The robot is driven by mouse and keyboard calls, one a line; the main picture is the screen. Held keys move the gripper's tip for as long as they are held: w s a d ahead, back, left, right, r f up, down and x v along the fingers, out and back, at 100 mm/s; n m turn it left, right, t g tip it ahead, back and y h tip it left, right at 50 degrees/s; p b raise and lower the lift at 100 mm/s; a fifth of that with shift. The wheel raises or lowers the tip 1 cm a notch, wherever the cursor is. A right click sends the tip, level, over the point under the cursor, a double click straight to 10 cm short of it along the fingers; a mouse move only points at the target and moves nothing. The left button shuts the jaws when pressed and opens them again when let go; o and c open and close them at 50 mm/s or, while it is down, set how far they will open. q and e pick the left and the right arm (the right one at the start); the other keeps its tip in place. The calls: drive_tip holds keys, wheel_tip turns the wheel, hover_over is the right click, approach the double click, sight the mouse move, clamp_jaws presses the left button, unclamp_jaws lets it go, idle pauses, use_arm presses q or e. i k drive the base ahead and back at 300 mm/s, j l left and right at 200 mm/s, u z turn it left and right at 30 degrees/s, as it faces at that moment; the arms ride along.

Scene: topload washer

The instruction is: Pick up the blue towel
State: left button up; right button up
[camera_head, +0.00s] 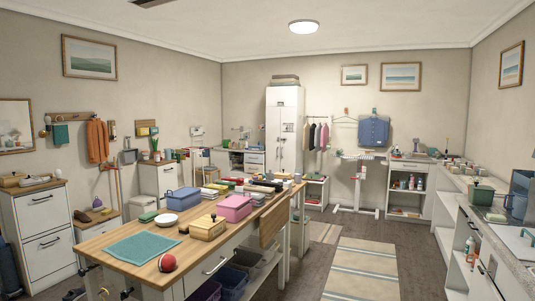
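A flat teal-blue cloth (143,247) lies spread on the near left end of the long wooden-topped table. It is the most towel-like blue thing on the table, though its colour leans to green. A blue folded cloth or garment (374,132) hangs on the back wall. I cannot tell which of the two is the blue towel. Neither of my grippers can be made out in this view.
The wooden table (108,238) also bears a red ball (167,263), a wooden box (208,228), a white bowl (166,219), a pink box (234,208) and a blue bin (183,199). Striped rugs (362,267) lie on open floor right of it. Counters (447,212) line the right wall.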

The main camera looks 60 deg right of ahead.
sight(205, 153)
drive_tip(key=z, duration=1.25)
drive_tip(key=i+j+u, duration=0.25)
drive_tip(key=u, duration=0.15)
drive_tip(key=i+j+u, duration=0.1)
drive_tip(key=i+u, duration=0.25)
drive_tip(key=i, duration=0.15)
drive_tip(key=i+u, duration=0.85)
drive_tip(key=i, duration=0.9)
drive_tip(key=i+z, duration=0.15)
drive_tip(key=i, duration=1.25)
drive_tip(key=i+z, duration=0.25)
drive_tip(key=i, duration=0.4)
drive_tip(key=i+j+z, duration=0.25)
drive_tip(key=i, duration=0.35)
drive_tip(key=i+l+z, duration=0.15)
drive_tip(key=z, duration=0.25)
drive_tip(key=i+z, duration=0.4)
drive_tip(key=i+j+z, duration=0.1)
drive_tip(key=i+z, duration=0.2)
drive_tip(key=z, duration=0.15)
drive_tip(key=i+l+z, duration=0.15)
drive_tip(key=i+z, duration=0.8)
drive_tip(key=i+j, duration=0.05)
